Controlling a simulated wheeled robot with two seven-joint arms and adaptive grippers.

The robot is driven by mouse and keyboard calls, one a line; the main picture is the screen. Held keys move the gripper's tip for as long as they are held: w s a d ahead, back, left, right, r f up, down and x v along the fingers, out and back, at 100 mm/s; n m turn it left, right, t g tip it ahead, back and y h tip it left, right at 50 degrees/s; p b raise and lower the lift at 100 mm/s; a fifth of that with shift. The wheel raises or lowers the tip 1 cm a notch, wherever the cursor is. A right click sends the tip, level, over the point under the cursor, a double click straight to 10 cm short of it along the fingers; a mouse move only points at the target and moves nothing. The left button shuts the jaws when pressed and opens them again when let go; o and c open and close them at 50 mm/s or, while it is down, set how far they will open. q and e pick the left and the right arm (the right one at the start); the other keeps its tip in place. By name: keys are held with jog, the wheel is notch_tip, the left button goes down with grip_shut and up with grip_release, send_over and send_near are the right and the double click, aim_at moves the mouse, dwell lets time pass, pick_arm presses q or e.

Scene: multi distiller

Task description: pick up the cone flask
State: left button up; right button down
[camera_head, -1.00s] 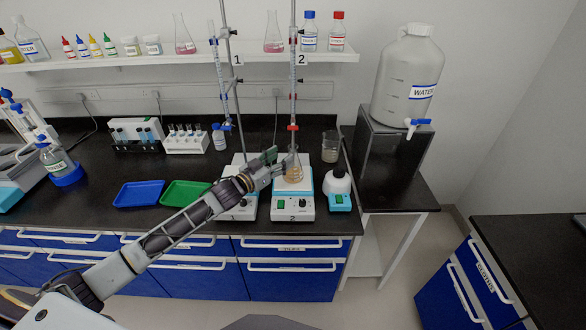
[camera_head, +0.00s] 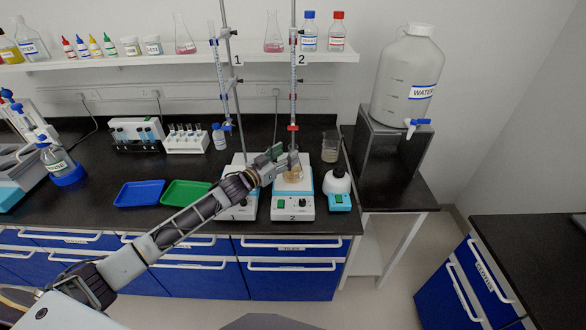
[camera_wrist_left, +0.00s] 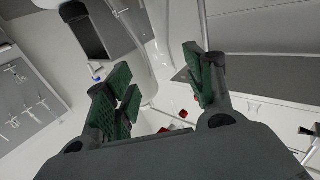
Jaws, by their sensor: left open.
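A cone flask (camera_head: 294,174) with amber liquid stands upright on the stirrer plate marked 2 (camera_head: 307,207), under the burette marked 2. My left gripper (camera_head: 284,155) is open at the flask's upper left, overlapping its neck in the head view. I cannot tell whether a finger touches the glass. In the left wrist view the green-padded fingers of my left gripper (camera_wrist_left: 160,88) are spread wide with nothing clearly between them. The flask cannot be made out there. My right gripper is not in view.
Burette stands rise behind the stirrers. A beaker (camera_head: 331,146) and a white device (camera_head: 338,188) stand to the right. Blue (camera_head: 138,194) and green (camera_head: 186,193) trays lie to the left. Pink-liquid cone flasks (camera_head: 274,38) stand on the shelf (camera_head: 200,60). Front counter space is clear.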

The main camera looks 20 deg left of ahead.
aim_at(290, 150)
pick_arm(q)
jog(key=shift+r+p+x, duration=0.25)
jog(key=shift+p+x, duration=0.15)
jog(key=shift+x, duration=1.95)
jog(key=shift+a+f, duration=0.1)
jog(key=shift+c, duration=0.3)
grip_shut()
